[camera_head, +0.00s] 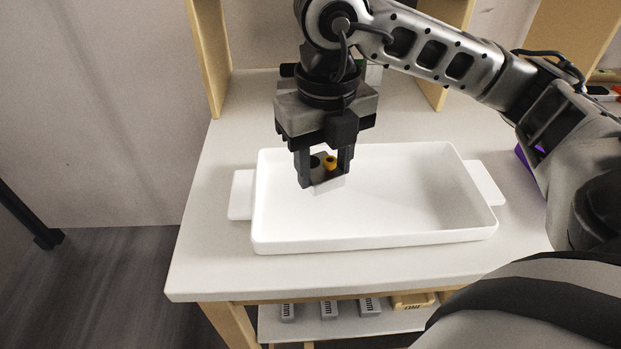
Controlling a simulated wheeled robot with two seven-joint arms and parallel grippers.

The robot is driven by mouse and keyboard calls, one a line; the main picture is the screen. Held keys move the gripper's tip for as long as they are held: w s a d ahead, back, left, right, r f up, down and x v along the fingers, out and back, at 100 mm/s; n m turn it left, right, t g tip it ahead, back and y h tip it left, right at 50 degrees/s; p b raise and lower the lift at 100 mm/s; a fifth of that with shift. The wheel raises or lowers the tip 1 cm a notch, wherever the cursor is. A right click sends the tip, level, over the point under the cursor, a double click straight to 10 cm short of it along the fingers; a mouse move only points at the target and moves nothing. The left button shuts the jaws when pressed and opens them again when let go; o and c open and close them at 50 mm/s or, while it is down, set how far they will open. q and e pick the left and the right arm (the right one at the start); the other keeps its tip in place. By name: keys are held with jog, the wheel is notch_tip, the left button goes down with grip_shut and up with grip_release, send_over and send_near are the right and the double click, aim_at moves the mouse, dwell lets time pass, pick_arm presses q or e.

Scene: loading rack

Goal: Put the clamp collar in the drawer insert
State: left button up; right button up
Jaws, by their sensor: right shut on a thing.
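My right gripper (324,179) points down over the left half of a white tray with side handles (375,241), which looks like the drawer insert. It is shut on a small part, likely the clamp collar (322,172). The part shows a grey body, a dark round spot, an orange-yellow knob and a pale lower face. The fingers hide its sides. It appears held above the tray floor, but the exact gap cannot be told. The tray looks empty inside. My left gripper is not in view.
The tray rests on a white tabletop (205,275) with wooden uprights (209,55) behind. A purple thing (524,156) lies right of the tray, partly behind my arm. A lower shelf holds several grey labelled boxes (329,309) and a wooden-coloured box (412,301). The tabletop's front left is clear.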

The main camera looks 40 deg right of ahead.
aim_at(312, 165)
jog(key=shift+w+a+f, duration=0.15)
jog(key=shift+w+f, duration=0.35)
jog(key=shift+f, duration=0.1)
jog(key=shift+w+a+f, duration=0.15)
jog(key=shift+w+f, duration=0.35)
jog(key=shift+f, duration=0.1)
jog(key=shift+w+f, duration=0.2)
jog(key=shift+f, duration=0.8)
jog(key=shift+w+f, duration=0.15)
jog(key=shift+f, duration=0.8)
jog(key=shift+f, duration=0.1)
jog(key=o, duration=1.1)
notch_tip(312, 165, up, 12)
jog(key=shift+r+p, duration=0.15)
jog(key=shift+p, duration=0.35)
